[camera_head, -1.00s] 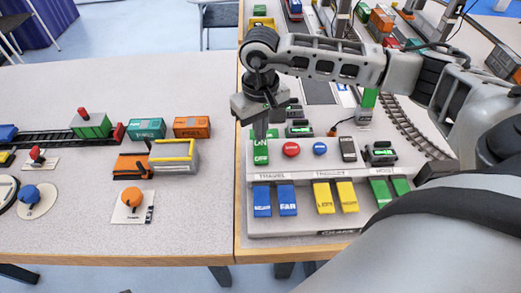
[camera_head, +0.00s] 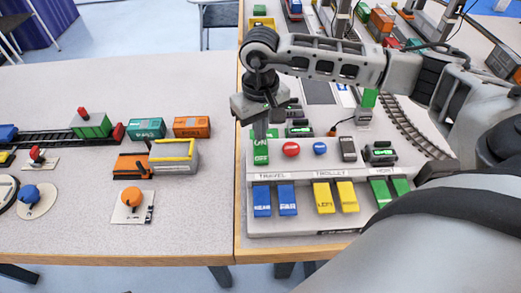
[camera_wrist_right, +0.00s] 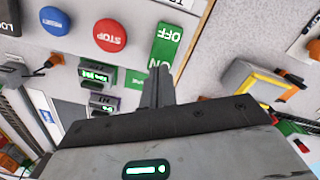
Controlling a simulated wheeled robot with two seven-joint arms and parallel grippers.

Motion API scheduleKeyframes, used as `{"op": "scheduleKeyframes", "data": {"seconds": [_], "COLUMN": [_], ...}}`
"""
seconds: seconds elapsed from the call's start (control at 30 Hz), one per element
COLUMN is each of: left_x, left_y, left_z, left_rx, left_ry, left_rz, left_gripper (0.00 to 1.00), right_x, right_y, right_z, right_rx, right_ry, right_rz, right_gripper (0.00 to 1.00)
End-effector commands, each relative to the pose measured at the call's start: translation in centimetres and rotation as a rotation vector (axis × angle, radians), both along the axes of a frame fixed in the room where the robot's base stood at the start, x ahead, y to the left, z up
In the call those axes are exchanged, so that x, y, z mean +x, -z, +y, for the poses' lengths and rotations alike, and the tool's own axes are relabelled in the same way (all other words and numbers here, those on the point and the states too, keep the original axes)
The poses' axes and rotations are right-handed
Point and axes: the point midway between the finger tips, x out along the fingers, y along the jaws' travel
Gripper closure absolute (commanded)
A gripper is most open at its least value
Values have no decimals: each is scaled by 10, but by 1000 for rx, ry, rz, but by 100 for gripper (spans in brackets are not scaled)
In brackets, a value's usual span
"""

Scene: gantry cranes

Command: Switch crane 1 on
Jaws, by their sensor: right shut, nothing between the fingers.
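A green rocker switch marked ON and OFF (camera_head: 261,152) is at the upper left of the sloped control panel (camera_head: 340,222). My right gripper (camera_head: 260,134) is shut and empty, pointing down at the ON end of this switch. In the right wrist view the shut fingertips (camera_wrist_right: 158,72) are at the ON end of the switch (camera_wrist_right: 166,45), seen upside down. Whether they touch it, and how the rocker is tilted, I cannot tell. My left gripper is not in view.
A red STOP button (camera_head: 291,149) and a blue button (camera_head: 320,148) stand right of the switch. Blue (camera_head: 262,201), yellow (camera_head: 324,198) and green (camera_head: 401,190) keys line the front. Toy wagons, tracks and an orange knob (camera_head: 131,197) are on the left table.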

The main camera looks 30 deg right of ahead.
Motion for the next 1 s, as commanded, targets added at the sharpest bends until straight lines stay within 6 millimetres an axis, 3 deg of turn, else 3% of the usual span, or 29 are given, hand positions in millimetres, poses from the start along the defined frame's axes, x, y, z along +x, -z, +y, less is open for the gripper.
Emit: {"op": "scheduleKeyframes", "data": {"seconds": [1.0], "left_x": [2], "left_y": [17], "left_z": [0], "left_rx": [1], "left_ry": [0], "left_rz": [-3], "left_gripper": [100], "right_x": [0], "right_y": [16], "right_z": [0], "right_rx": [0], "right_ry": [0], "right_rz": [0], "right_gripper": [100]}}
